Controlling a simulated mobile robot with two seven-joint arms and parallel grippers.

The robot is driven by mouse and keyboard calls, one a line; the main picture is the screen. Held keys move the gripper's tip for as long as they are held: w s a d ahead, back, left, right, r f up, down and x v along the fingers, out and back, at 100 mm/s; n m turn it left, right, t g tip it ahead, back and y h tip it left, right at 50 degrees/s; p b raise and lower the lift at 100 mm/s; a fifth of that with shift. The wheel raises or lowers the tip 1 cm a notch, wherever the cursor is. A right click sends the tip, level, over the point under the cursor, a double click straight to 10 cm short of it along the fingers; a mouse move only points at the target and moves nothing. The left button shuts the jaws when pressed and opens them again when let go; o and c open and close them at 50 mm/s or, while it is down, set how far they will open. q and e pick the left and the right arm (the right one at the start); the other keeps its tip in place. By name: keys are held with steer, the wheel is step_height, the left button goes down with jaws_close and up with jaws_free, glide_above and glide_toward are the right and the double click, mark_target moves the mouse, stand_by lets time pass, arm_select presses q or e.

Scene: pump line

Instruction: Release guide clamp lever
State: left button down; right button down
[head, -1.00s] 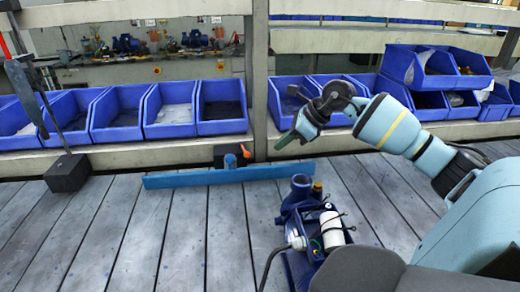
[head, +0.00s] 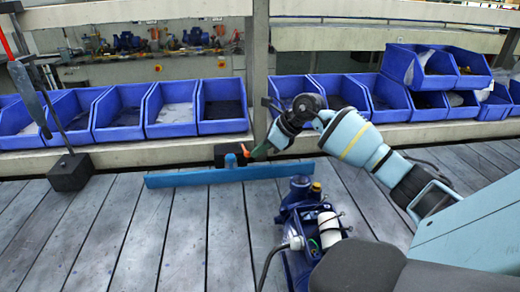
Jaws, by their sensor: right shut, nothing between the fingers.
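The blue guide bar (head: 195,178) lies across the slatted table, with a dark block and a short blue post (head: 230,161) at its middle. The small orange clamp lever (head: 244,150) shows just right of the post's top. My right gripper (head: 259,153) comes in from the right, pointing down and left. It is shut and empty, its tip right beside the lever; I cannot tell whether they touch. The tip partly covers the area right of the lever. My left gripper is not in view.
A dark blue pump (head: 297,215) with a white cylinder (head: 331,229) stands on the table below my right arm. Blue bins (head: 222,127) line the back edge. A black stand (head: 69,172) is at the left. The table's left front is clear.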

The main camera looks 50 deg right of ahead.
steer(key=shift+w+a+p, duration=0.25)
steer(key=shift+a+p, duration=0.05)
steer(key=shift+a, duration=0.75)
steer(key=shift+d, duration=0.1)
steer(key=shift+s+d, duration=0.1)
steer(key=shift+d, duration=0.65)
